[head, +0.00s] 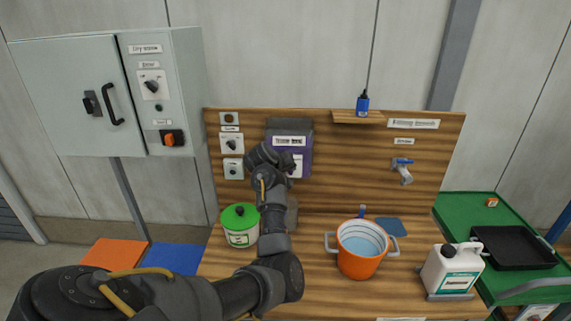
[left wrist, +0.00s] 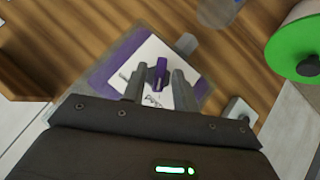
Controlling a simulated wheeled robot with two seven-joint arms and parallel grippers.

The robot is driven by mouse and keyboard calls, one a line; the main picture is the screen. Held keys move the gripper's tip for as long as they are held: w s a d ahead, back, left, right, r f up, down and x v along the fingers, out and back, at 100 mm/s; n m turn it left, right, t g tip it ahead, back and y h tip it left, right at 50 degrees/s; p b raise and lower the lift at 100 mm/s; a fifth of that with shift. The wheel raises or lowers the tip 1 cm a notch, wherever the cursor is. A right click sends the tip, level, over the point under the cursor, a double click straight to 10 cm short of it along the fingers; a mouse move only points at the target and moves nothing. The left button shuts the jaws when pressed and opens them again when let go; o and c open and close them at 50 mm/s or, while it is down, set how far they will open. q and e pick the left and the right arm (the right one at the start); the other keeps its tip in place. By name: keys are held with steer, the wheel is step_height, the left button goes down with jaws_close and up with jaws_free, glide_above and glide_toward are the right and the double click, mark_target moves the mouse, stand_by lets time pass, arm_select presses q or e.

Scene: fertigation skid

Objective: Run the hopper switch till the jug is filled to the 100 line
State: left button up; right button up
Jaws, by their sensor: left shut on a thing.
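The purple hopper (head: 290,133) with white labels is mounted on the wooden back board. My left gripper (head: 291,164) is at its lower front, partly hidden by my own arm. In the left wrist view its two fingers (left wrist: 160,84) are closed around the small purple hopper switch (left wrist: 161,70), over a white label plate. A greyish clear jug (head: 292,214) stands below the hopper, mostly behind my arm. Its upper part shows in the left wrist view (left wrist: 216,12). Its fill level and 100 line cannot be made out. My right gripper is not in view.
A green-lidded pot (head: 240,226) stands left of my arm. An orange bucket (head: 361,252) and a white canister (head: 451,270) stand to the right. A tap (head: 402,169) is on the board. A grey cabinet (head: 100,95) hangs left; a black tray (head: 513,247) lies far right.

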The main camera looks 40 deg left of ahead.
arm_select(q)
steer(key=shift+m+g+y, duration=0.4)
steer(key=shift+y, duration=0.1)
steer(key=shift+d, duration=0.1)
steer(key=shift+w+d+r+m+g+y, duration=0.1)
steer(key=shift+w+m+g+y, duration=0.05)
steer(key=shift+m+g+y, duration=0.45)
steer(key=shift+r, duration=0.1)
stand_by(6.7)
